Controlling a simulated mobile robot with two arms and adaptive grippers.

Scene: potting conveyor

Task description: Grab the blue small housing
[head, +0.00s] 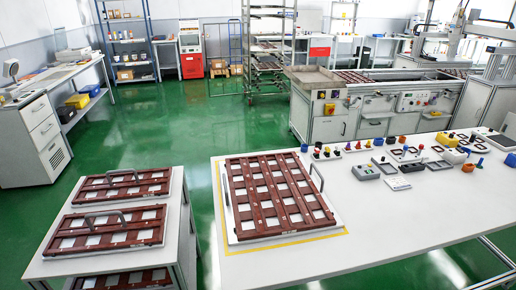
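Several small blue parts lie among the parts on the right half of the white table (370,220). One small blue piece (378,142) is in the back row. A blue piece with a pointed top (480,162) stands farther right. Neither of my grippers is in view.
A brown grid tray (232,208) with a handle lies on the table's left part. A grey box (365,172) and a yellow block (455,156) stand among the parts. The table's front middle is clear. A cart with similar trays (115,225) stands left, across a gap.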

